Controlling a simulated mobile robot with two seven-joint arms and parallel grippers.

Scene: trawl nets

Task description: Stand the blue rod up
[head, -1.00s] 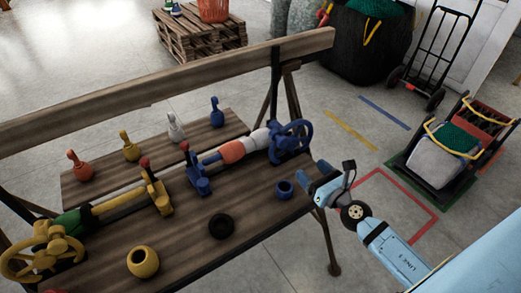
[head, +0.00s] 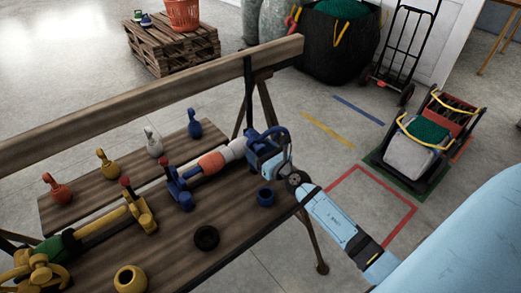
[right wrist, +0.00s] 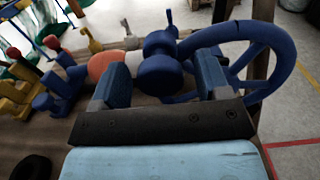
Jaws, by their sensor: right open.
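I cannot tell for sure which blue part is the rod. A blue bracket (head: 178,188) with a short red-tipped upright piece stands on the bench's front plank; it shows in the right wrist view (right wrist: 52,98) too. A blue handwheel (right wrist: 284,62) is at the right end of the shaft. My right gripper (head: 272,152) is at this wheel, covering part of it. In the right wrist view its open fingers (right wrist: 162,82) stand either side of a rounded blue knob (right wrist: 160,74) near the wheel's hub. Contact is unclear. My left gripper is out of view.
The bench (head: 150,258) carries a blue ring (head: 266,197), a black ring (head: 206,238) and a yellow ring (head: 130,279). Red, yellow, white and blue (head: 195,128) knobbed pieces stand on its rear plank. A raised beam (head: 150,105) runs behind. A loaded cart (head: 425,140) stands right.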

